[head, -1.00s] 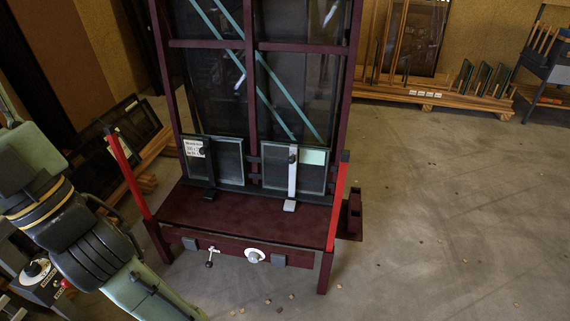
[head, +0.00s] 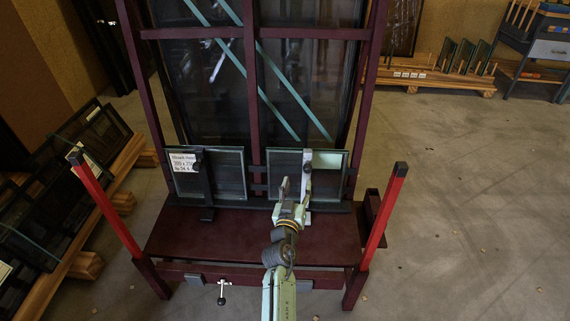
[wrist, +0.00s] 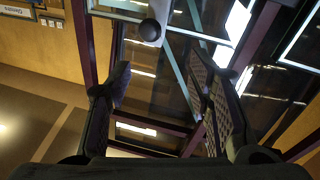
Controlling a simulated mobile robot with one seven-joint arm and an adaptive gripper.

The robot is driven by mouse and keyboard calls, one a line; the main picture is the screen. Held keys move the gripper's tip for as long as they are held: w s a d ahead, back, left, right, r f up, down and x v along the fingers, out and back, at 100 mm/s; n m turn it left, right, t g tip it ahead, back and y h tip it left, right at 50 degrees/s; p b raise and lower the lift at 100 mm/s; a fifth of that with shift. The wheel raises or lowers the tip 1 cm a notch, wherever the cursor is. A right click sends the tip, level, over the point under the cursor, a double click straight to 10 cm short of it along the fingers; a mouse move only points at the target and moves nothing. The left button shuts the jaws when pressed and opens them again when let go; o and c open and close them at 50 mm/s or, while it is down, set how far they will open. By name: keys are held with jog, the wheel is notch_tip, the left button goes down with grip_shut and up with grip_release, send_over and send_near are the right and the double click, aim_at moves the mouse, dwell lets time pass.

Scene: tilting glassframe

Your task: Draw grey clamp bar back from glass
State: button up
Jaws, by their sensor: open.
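The light grey clamp bar (head: 308,158) stands upright in front of the right small glass pane (head: 333,167) on the frame's lower ledge. It has a dark round knob (head: 307,168), and my gripper hides part of its lower half. My gripper (head: 294,187) is in front of the bar, open, with its fingers pointing toward it. In the wrist view my two dark fingers (wrist: 160,75) stand wide apart with nothing between them. A dark ball knob (wrist: 150,30) shows above and beyond the left finger. I cannot tell the exact gap to the bar.
A black clamp bar (head: 206,188) holds the left labelled pane (head: 232,172). Red posts (head: 385,217) rise at both front corners of the dark red frame table (head: 170,235). Glass racks lean at the left (head: 100,140).

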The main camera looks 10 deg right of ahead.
aim_at(307, 172)
jog(key=shift+h, duration=0.3)
jog(key=x, duration=0.3)
jog(key=d+f+x, duration=0.1)
jog(key=x, duration=0.3)
jog(key=f+p+x, duration=0.1)
jog(key=x, duration=0.2)
jog(key=shift+d, duration=0.4)
grip_shut()
